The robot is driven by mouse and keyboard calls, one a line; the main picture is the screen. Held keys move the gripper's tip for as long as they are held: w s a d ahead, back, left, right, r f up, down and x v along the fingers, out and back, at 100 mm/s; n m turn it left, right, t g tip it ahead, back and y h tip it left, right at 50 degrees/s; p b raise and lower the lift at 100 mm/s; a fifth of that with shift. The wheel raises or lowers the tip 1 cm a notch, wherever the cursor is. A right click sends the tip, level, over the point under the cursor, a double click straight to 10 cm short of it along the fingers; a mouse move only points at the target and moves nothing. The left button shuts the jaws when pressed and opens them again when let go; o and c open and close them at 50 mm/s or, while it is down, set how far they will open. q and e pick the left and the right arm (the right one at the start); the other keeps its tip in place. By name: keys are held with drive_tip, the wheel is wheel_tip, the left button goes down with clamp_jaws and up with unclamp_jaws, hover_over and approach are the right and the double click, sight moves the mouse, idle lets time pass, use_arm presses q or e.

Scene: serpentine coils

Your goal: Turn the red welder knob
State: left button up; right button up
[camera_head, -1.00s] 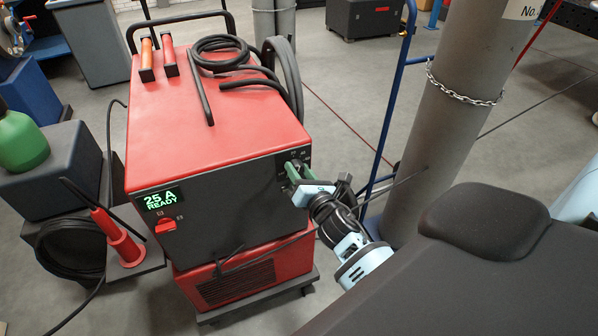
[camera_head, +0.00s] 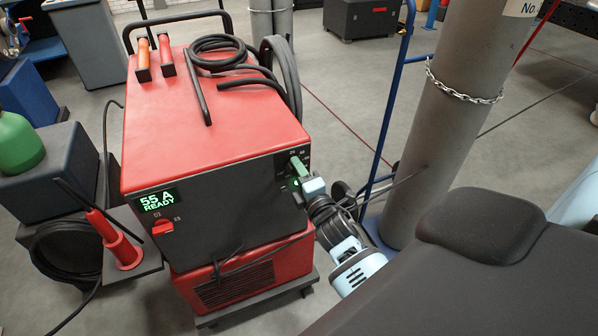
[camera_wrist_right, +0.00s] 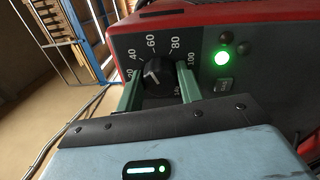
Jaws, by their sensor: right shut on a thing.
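The red welder (camera_head: 225,95) stands with its dark front panel facing me, and its green display (camera_head: 158,200) reads "55 A READY". The fingers mostly hide this knob in the head view. My left gripper is not seen.
A lit green lamp (camera_wrist_right: 222,58) and a button (camera_wrist_right: 223,85) lie right of the dial. A grey cylinder (camera_head: 440,120) with a chain and a blue trolley frame (camera_head: 396,100) stand right of the welder. A cable coil (camera_head: 65,250) is at left.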

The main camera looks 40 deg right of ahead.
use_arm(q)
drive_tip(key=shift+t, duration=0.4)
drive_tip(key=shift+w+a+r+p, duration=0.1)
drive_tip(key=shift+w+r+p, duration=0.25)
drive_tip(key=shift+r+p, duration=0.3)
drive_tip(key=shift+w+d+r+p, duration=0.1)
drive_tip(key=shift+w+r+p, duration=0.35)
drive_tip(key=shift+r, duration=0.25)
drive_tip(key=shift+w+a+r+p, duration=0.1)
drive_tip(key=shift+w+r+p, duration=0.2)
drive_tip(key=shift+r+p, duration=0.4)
use_arm(e)
drive_tip(key=shift+a+f+m+g+h, duration=0.1)
drive_tip(key=shift+m+g+h, duration=0.1)
drive_tip(key=shift+m, duration=2.95)
drive_tip(key=shift+a+r+m+g+h, duration=0.1)
drive_tip(key=shift+m+h, duration=0.1)
drive_tip(key=shift+m, duration=3)
drive_tip(key=shift+a+f+m+g+h, duration=0.1)
drive_tip(key=shift+m+h, duration=0.1)
drive_tip(key=shift+m, duration=2.95)
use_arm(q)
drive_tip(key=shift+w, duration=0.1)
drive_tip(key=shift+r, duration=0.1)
use_arm(e)
drive_tip(key=o, duration=1)
